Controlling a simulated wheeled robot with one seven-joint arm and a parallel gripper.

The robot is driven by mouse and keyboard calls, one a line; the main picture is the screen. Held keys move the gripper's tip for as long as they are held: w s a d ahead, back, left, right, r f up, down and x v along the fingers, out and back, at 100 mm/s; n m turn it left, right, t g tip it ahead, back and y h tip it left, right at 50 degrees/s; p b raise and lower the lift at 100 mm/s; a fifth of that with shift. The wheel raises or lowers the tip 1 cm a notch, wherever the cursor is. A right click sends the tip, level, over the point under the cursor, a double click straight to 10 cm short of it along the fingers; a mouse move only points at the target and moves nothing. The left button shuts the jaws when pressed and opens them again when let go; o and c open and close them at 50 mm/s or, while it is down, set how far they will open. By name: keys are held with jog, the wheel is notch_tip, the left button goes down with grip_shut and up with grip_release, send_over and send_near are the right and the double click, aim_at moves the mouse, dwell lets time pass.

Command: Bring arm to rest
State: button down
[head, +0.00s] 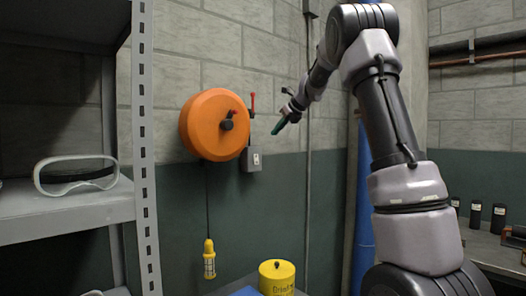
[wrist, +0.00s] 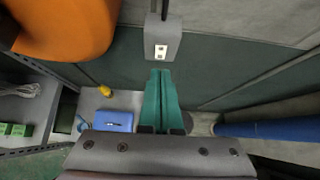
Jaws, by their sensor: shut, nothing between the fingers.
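My gripper (wrist: 160,76) has green fingers that lie side by side, shut with nothing between them. In the head view my gripper (head: 279,129) is raised in front of the block wall, just right of a grey wall box (head: 251,160). My arm reaches up from the lower right and bends over at the top. In the wrist view the fingertips point toward the grey box (wrist: 162,38) and appear just below it. I cannot tell the exact gap to the wall.
An orange reel (head: 208,124) hangs on the wall with a yellow lamp (head: 209,262) below it. A metal shelf (head: 75,215) holding goggles (head: 75,177) stands left. A yellow canister (head: 276,278) sits low in the middle. A blue cylinder (head: 364,200) stands behind my arm. Several black bottles (head: 498,217) stand right.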

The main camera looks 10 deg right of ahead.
jog(key=s+a+n+g, duration=0.1)
jog(key=s+n, duration=1.1)
jog(key=s, duration=1.1)
jog(key=s+f+n+h, duration=0.1)
jog(key=s+f+n, duration=0.4)
jog(key=s, duration=0.5)
jog(key=s+f+n+h, duration=0.2)
jog(key=s+f+n, duration=0.2)
jog(key=s+n, duration=0.5)
jog(key=shift+s+a+f, duration=0.15)
jog(key=shift+s+f, duration=0.25)
jog(key=shift+s, duration=0.8)
